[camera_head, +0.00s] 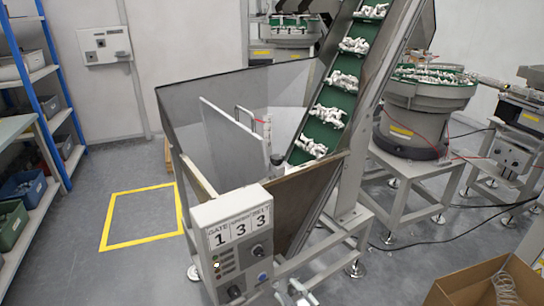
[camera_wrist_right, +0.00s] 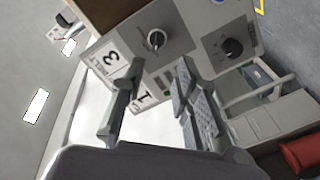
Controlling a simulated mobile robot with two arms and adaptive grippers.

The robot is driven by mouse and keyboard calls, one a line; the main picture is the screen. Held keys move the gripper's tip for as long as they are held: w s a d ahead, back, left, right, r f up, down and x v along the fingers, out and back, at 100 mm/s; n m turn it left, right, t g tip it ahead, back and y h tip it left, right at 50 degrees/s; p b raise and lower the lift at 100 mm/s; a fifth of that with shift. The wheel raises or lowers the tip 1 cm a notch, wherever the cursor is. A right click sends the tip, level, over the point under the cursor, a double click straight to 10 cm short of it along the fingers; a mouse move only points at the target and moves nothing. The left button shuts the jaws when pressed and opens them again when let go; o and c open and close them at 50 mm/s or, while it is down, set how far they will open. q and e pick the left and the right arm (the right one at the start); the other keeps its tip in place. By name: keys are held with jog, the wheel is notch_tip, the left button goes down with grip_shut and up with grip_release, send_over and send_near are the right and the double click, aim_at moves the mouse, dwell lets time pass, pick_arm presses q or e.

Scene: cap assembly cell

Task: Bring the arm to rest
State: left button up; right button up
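My right gripper (camera_head: 300,292) shows small at the bottom edge of the head view, just right of the control box's lower corner. In the right wrist view, its two dark fingers (camera_wrist_right: 160,75) stand apart with nothing between them. Beyond them is the grey control box (camera_wrist_right: 190,35) with its dark knobs and number labels. The same control box (camera_head: 207,219) is on the front of the hopper in the head view. I cannot tell whether the gripper touches it. My left gripper is not in view.
The hopper (camera_head: 185,105) and green inclined conveyor (camera_head: 322,133) with white parts fill the middle. A bowl feeder (camera_head: 410,120) stands right, and a cardboard box (camera_head: 455,287) lies bottom right. Shelving (camera_head: 35,75) is at the left. The floor inside a yellow square (camera_head: 140,188) is clear.

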jog(key=s+d+f+m+g+h, duration=0.2)
jog(key=s+d+f, duration=0.15)
jog(key=f, duration=0.65)
jog(key=s+d+f+m+g+h, duration=0.2)
jog(key=s+d+f+m+h, duration=0.15)
jog(key=f, duration=0.65)
jog(key=s+d+f+m+g+h, duration=0.1)
jog(key=s+d+f+m, duration=0.3)
jog(key=f, duration=0.6)
jog(key=s+d+f+m+g+h, duration=0.1)
jog(key=s+f, duration=0.4)
jog(key=s, duration=0.5)
jog(key=s+d+f+m+g, duration=0.1)
jog(key=s+f+g, duration=0.4)
jog(key=s, duration=0.6)
jog(key=s+d+f+m+g+h+p, duration=0.1)
jog(key=s+d+f+g, duration=0.2)
jog(key=s+f, duration=0.4)
jog(key=s, duration=0.3)
jog(key=shift+s+d+h, duration=0.35)
jog(key=shift+o, duration=0.3)
jog(key=shift+w+f+m, duration=0.1)
jog(key=shift+m, duration=0.15)
